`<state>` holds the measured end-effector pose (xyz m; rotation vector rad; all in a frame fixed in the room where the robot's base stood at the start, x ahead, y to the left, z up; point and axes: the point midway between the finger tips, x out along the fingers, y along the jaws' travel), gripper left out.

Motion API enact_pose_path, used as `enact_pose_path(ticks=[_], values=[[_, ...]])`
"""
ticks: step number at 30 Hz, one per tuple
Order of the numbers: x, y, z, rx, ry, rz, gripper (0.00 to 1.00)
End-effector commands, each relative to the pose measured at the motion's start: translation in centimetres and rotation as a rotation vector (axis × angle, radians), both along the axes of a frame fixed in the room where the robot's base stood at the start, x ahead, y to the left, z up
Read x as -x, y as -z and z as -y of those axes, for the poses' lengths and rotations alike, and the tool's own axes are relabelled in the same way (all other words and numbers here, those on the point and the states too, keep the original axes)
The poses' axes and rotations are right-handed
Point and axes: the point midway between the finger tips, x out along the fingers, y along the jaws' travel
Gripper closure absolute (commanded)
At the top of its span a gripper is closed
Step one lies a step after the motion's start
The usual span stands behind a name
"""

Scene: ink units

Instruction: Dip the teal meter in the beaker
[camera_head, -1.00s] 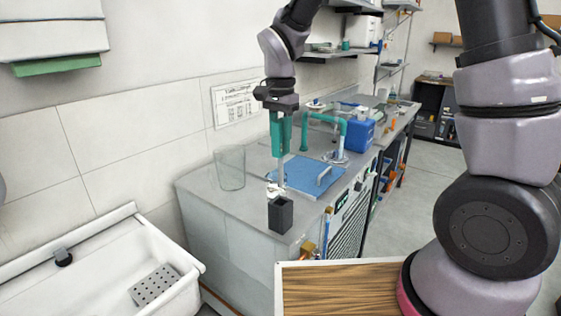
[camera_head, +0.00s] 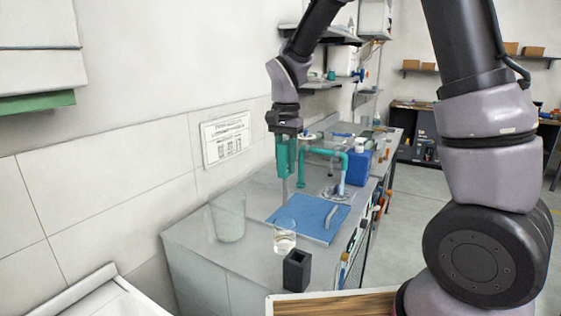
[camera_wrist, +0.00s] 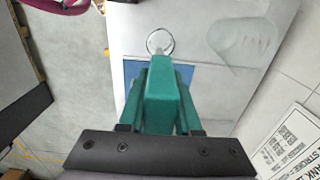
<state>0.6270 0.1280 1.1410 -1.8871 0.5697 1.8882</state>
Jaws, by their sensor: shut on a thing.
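My gripper (camera_head: 285,138) is shut on the teal meter (camera_head: 282,157), which hangs upright with its thin grey probe down. In the wrist view the meter (camera_wrist: 162,92) sits between the fingers of my gripper (camera_wrist: 160,110). The small clear beaker (camera_head: 285,238), with some liquid low in it, stands on the bench at the front edge of the blue mat. The probe's lower end appears just above the beaker's rim; how far behind it lies I cannot tell. The wrist view shows the beaker's round rim (camera_wrist: 160,41) close to the probe tip.
A black open-topped holder (camera_head: 297,270) stands in front of the beaker. A larger clear glass vessel (camera_head: 228,217) stands to its left. The blue mat (camera_head: 310,216) carries a grey handle-like bar. A teal pipe (camera_head: 343,165) and a blue container (camera_head: 357,168) are behind.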

Motion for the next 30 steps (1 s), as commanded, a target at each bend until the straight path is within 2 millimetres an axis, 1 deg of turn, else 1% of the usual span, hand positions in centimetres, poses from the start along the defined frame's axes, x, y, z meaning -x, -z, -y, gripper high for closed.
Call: enact_pose_path(ticks=[8, 30], values=[[0.0, 1.9, 0.1, 0.002, -0.001, -0.002, 1.00], [0.0, 9.3, 0.1, 0.002, -0.001, -0.002, 1.00]])
